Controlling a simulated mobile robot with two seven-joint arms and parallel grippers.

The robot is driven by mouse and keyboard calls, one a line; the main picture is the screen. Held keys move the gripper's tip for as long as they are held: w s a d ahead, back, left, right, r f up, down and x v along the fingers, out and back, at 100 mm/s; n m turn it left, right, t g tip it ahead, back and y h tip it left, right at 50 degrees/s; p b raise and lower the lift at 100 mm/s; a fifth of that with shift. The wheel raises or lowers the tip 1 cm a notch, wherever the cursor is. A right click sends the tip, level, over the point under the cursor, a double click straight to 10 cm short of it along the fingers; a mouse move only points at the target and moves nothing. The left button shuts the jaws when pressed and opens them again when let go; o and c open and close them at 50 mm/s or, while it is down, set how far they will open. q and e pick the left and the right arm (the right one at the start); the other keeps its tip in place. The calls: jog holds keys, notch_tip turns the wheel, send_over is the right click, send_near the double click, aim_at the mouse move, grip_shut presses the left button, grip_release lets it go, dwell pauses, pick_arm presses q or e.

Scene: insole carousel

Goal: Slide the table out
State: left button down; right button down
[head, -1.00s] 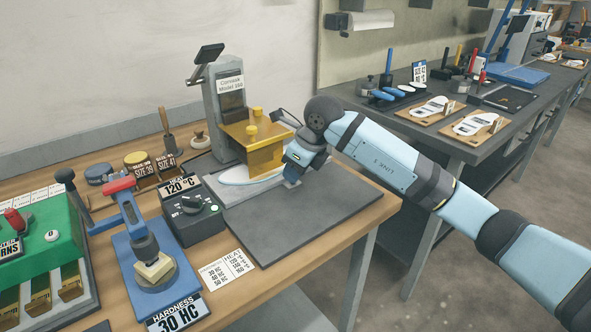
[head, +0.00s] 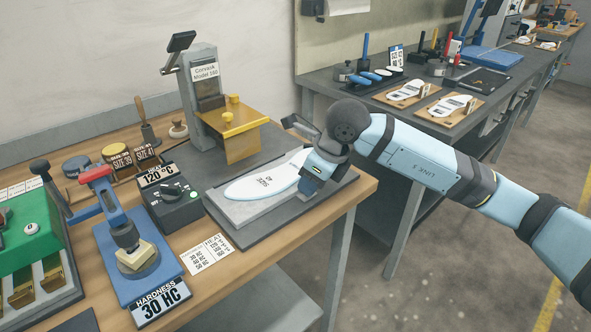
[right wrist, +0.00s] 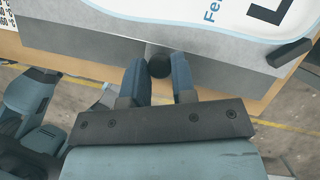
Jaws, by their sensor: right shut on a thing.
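The sliding table (head: 240,212) is a light grey plate carrying a white insole (head: 262,184) with size lettering. It sits out in front of the press (head: 206,95) on a dark base plate (head: 225,233). My right gripper (head: 311,187) is at the table's front right edge. In the head view the gripper hides the knob. My left gripper is not in view.
A yellow plate (head: 232,122) with knobs sits on the press. A heater box (head: 172,203) reading 120 °C and a blue hardness tester (head: 135,265) stand to the left. A second bench (head: 365,105) with insoles is behind. Floor shows right of the bench.

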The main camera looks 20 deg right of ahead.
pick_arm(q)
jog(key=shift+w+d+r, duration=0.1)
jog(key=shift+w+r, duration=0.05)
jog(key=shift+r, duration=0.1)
pick_arm(e)
jog(key=shift+s+d, duration=0.25)
jog(key=shift+s, duration=0.35)
jog(key=shift+s+d, duration=0.2)
jog(key=shift+s, duration=0.4)
jog(key=c, duration=0.9)
grip_release()
jog(key=shift+c, duration=0.2)
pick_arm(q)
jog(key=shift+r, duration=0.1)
pick_arm(e)
jog(key=shift+r, duration=0.1)
jog(key=shift+d+r, duration=0.1)
jog(key=shift+r, duration=0.2)
pick_arm(q)
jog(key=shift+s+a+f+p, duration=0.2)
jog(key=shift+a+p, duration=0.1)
jog(key=shift+p, duration=0.75)
pick_arm(e)
jog(key=v, duration=1.3)
jog(key=shift+s, duration=0.2)
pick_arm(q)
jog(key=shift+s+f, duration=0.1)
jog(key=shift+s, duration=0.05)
pick_arm(e)
jog(key=shift+f, duration=0.15)
